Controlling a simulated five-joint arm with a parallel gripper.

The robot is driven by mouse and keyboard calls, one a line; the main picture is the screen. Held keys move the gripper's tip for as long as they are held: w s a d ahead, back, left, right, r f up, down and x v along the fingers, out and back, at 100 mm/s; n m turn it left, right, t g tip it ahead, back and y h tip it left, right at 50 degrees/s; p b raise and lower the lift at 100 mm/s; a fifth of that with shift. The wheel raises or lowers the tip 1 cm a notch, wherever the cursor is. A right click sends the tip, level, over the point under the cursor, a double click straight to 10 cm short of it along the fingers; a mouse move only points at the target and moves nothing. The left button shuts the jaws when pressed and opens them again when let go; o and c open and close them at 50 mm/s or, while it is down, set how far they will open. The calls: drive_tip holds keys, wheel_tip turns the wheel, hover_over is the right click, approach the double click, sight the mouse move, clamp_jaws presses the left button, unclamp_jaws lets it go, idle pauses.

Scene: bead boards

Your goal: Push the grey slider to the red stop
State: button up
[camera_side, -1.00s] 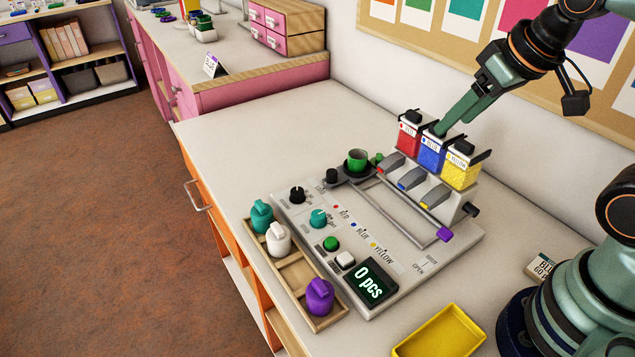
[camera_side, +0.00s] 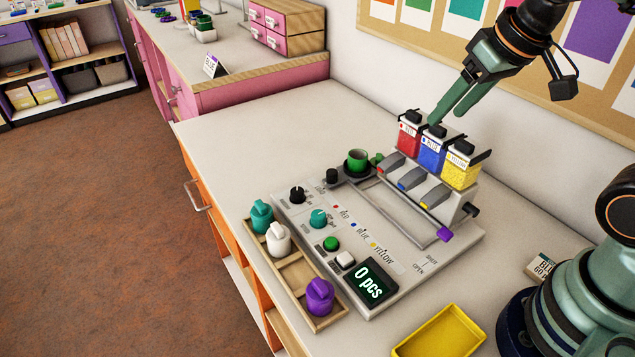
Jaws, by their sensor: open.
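A bead machine (camera_side: 405,250) stands on the pale worktop, with red (camera_side: 409,136), blue (camera_side: 431,152) and yellow (camera_side: 462,170) bead hoppers along its back. A grey rail frame (camera_side: 405,216) lies in front of the hoppers. A green cup (camera_side: 357,160) sits on a dark grey holder (camera_side: 349,178) at the rail's far left end. I cannot tell for certain which part is the grey slider. The red mark (camera_side: 336,207) is on the panel, by printed colour names. My gripper (camera_side: 449,119) is open and empty, its fingertips over or behind the blue hopper.
A wooden tray (camera_side: 311,324) with teal, white and purple knobs stands along the machine's left side. A yellow tray (camera_side: 440,335) lies at the front, with a small labelled box (camera_side: 541,266) to the right. The worktop behind left is clear.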

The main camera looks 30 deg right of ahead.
drive_tip(key=w+a+r+m+g, duration=0.1)
drive_tip(key=w+a+m, duration=0.1)
drive_tip(key=w, duration=0.4)
drive_tip(key=m+g, duration=0.4)
drive_tip(key=m, duration=0.2)
hover_over(332, 171)
wheel_tip(332, 171, down, 11)
wheel_tip(332, 171, down, 11)
drive_tip(key=shift+f, duration=0.2)
clamp_jaws()
drive_tip(key=shift+r, duration=0.1)
idle(0.5)
